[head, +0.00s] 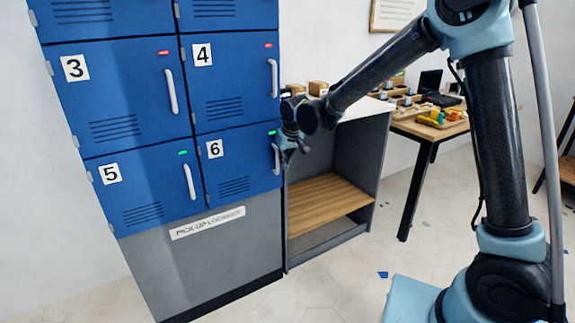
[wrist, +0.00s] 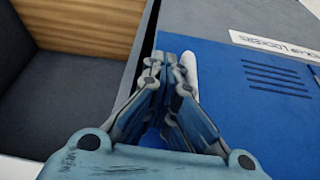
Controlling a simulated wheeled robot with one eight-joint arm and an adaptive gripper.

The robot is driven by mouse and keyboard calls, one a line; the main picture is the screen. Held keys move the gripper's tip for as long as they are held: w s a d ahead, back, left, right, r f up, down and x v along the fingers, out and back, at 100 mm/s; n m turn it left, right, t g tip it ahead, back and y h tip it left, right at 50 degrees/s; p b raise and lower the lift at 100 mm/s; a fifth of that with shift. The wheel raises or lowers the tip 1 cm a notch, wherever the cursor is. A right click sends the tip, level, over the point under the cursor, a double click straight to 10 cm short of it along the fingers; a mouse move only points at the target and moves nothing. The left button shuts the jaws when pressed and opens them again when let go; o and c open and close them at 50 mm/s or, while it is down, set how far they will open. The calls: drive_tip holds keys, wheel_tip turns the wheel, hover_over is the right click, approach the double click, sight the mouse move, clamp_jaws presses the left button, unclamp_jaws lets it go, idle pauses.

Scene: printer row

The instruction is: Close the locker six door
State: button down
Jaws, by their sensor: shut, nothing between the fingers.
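The locker six door (head: 232,168) is the blue lower right door of the locker block, with a "6" plate, vent slots and a green light. It looks about level with the doors around it; I cannot tell if a small gap is left. Its pale handle (head: 276,159) is near its right edge. My gripper (head: 289,155) is shut and empty, right at this handle. In the wrist view the shut fingers (wrist: 167,66) lie over the door's edge and partly hide the handle (wrist: 189,67). I cannot tell if they touch it. The blue door (wrist: 245,90) fills the right side there.
Doors three (head: 120,95), four (head: 232,82) and five (head: 145,187) look shut; three and four show red lights, five green. A grey open-front cabinet with a wooden shelf (head: 325,198) stands right beside the lockers. A table (head: 430,128) with small items is behind my arm.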

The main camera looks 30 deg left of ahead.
drive_tip(key=shift+w+a, duration=0.4)
drive_tip(key=shift+a, duration=0.15)
drive_tip(key=shift+r, duration=0.1)
drive_tip(key=s+d+r, duration=0.4)
drive_tip(key=d+r, duration=0.3)
drive_tip(key=r, duration=0.2)
